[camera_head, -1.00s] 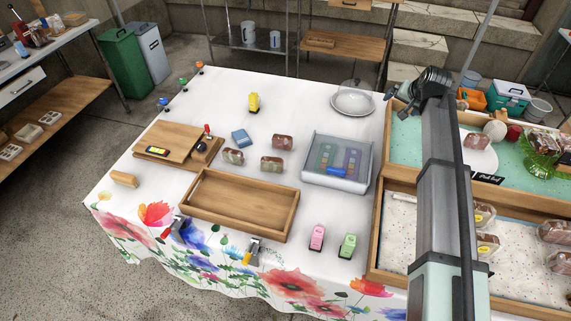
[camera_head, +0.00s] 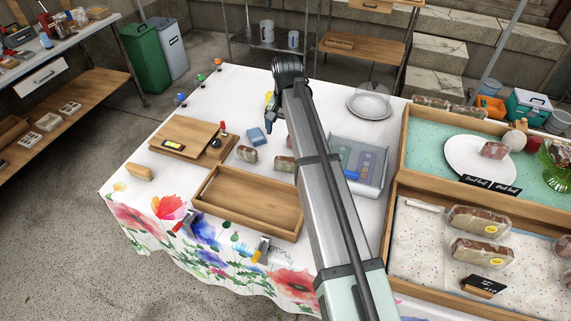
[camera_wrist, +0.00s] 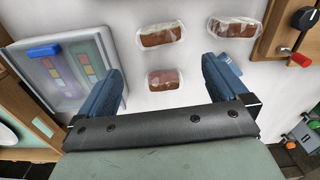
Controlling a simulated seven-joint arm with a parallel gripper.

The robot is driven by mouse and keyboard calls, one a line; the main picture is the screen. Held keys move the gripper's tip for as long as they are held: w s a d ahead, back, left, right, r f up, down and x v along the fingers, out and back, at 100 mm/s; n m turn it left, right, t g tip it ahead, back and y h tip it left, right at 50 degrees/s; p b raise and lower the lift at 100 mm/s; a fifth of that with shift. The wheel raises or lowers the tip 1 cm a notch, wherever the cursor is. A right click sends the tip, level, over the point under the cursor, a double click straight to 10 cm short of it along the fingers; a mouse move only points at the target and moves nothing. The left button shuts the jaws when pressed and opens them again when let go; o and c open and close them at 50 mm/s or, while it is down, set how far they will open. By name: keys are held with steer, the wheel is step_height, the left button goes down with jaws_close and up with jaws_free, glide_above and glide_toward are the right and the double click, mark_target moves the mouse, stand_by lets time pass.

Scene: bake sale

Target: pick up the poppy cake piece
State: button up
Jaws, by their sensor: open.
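Three wrapped cake pieces lie on the white tablecloth in the wrist view. One with a plain reddish-brown top (camera_wrist: 165,79) lies nearest my gripper, and two with pale tops lie farther up, one in the middle (camera_wrist: 160,36) and one to the right (camera_wrist: 234,29). I cannot tell which is the poppy one. My gripper (camera_wrist: 162,66) is open and empty above the table, its blue fingers on either side of the nearest piece in the picture.
A clear-lidded box (camera_head: 365,188) stands right of the pieces, partly behind my arm. An empty wooden tray (camera_head: 205,201) lies in front. A wooden board (camera_head: 180,133) and a small blue object (camera_head: 257,136) are at left. A plate (camera_head: 387,115) stands at the back.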

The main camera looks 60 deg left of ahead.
glide_above(286, 158)
steer(key=f, duration=0.7)
steer(key=shift+s+f, duration=0.3)
steer(key=shift+w+f, duration=0.15)
steer(key=shift+f, duration=1.4)
steer(key=shift+w+f, duration=0.1)
steer(key=shift+f, duration=1.45)
steer(key=c, duration=0.4)
